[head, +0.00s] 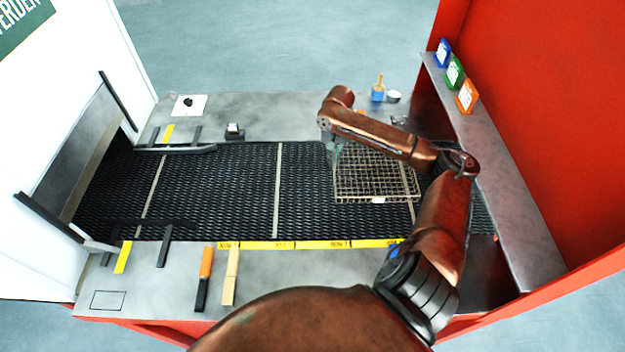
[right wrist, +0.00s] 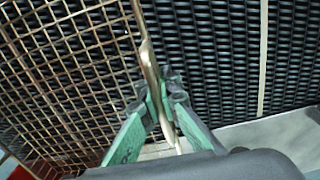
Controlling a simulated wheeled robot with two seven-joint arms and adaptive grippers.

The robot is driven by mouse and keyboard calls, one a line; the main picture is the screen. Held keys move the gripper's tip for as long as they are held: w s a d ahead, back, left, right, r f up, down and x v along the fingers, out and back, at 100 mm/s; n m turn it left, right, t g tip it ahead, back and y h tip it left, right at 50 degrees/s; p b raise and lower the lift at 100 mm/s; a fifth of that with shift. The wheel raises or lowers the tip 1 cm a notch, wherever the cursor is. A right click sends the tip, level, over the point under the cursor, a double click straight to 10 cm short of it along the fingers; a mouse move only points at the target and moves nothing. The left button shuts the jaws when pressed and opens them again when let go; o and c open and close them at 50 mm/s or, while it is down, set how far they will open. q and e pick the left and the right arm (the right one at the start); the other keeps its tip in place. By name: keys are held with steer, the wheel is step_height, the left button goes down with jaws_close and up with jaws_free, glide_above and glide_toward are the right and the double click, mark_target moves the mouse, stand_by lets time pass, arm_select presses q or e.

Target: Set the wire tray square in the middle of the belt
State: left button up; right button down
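The wire tray (head: 375,188), a brass-coloured open mesh, is on the right part of the black mesh belt (head: 210,190). In the head view it lies closer to the belt's far edge than its near edge, with a small white tag on its near side. My right gripper (head: 336,145) is at the tray's far left corner, partly hidden by its own wrist. In the right wrist view, the green fingers of the right gripper (right wrist: 165,92) close on the tray's rim (right wrist: 148,62), with the mesh to the left and bare belt to the right. My left gripper is out of view.
Pale strips (head: 277,190) cross the belt. A yellow marked strip (head: 310,244) runs along its near edge. A blue pot with a brush (head: 378,93) stands on the far ledge. Coloured cards (head: 454,71) stand on the right shelf. The belt left of the tray is clear.

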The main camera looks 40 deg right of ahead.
steer(key=w+a+f, duration=0.2)
steer(key=w+a, duration=0.1)
steer(key=a, duration=0.1)
glide_above(307, 184)
steer(key=f, duration=0.5)
steer(key=shift+s+d+p, duration=0.15)
steer(key=shift+s+p, duration=0.05)
steer(key=shift+p, duration=0.2)
steer(key=f, duration=0.3)
steer(key=shift+w+a+p, duration=0.15)
steer(key=shift+a+p, duration=0.05)
steer(key=shift+p, duration=0.1)
steer(key=shift+f, duration=0.45)
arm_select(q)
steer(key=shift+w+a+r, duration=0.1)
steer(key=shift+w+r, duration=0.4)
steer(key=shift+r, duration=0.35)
arm_select(e)
steer(key=c, duration=2.6)
jaws_free()
steer(key=shift+f, duration=0.1)
steer(key=shift+c, duration=0.2)
steer(key=o, duration=0.5)
